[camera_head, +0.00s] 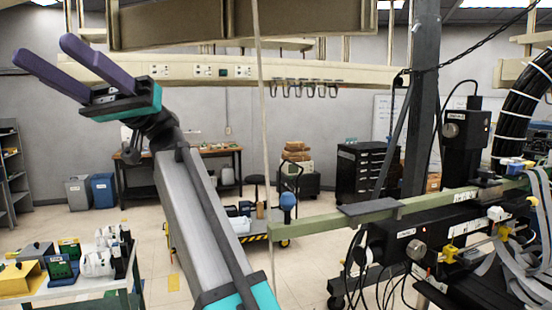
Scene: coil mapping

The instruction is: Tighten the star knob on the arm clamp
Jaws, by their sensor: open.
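My gripper (43,49) is at the upper left, raised and empty. Its two purple fingers are spread and point up and left. A pale green arm (340,217) runs across the right side, with a dark plate on top. A yellow clamp-like part with a knob (447,253) is on a rod below the arm. Grey round knobs (416,249) sit on black boxes there. I cannot tell for sure which is the star knob.
A large black ring (523,95), loose straps (540,215) and hanging cables crowd the right side. A dark steel post (421,100) stands behind the green arm. A cart with parts (70,290) is at lower left. The air between my gripper and the green arm looks mostly open.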

